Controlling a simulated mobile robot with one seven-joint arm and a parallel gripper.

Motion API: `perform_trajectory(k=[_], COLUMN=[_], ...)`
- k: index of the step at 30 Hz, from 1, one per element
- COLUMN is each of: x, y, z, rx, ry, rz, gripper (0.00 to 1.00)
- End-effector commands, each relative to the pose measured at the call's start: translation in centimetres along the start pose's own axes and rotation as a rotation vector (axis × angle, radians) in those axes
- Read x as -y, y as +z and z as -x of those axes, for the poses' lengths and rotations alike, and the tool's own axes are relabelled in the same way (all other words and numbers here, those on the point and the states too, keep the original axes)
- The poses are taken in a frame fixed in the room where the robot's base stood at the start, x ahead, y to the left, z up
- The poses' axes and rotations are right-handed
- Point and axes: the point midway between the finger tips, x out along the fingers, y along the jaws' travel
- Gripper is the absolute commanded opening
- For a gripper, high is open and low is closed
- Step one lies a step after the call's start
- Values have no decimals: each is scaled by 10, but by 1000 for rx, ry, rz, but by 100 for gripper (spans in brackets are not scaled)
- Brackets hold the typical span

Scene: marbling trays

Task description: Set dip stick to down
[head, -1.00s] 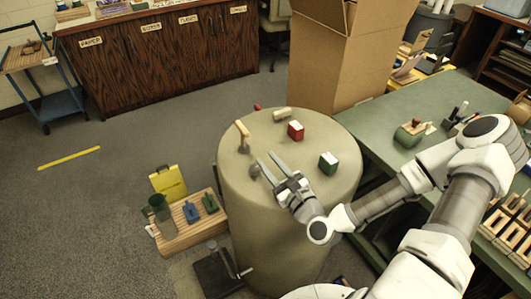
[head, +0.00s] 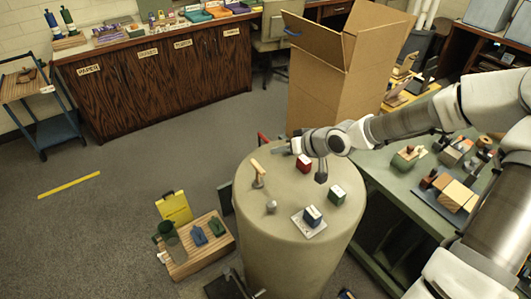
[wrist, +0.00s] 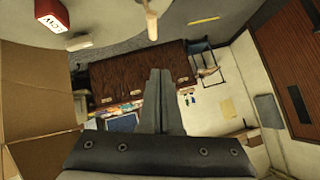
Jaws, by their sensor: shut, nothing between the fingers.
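What looks like the dip stick is a pale wooden handle (head: 257,168) standing up, slightly tilted, on the round drum top (head: 268,240). It also shows at the top of the wrist view (wrist: 151,22). My gripper (head: 278,150) is above the far part of the drum top, pointing left, just right of and behind the wooden handle in the head view. In the wrist view its fingers (wrist: 160,75) are together with nothing between them. The handle appears apart from the fingers, though the depth between them is hard to judge.
A cardboard box (head: 330,85) stands behind; a green table (head: 400,190) is right.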

Motion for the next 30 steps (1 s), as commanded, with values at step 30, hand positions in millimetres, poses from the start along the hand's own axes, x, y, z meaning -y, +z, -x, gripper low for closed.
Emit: perform_trajectory(k=[30], x=[-5], y=[-4], z=[-93], rx=[49], ry=[36], rz=[158], gripper=[0])
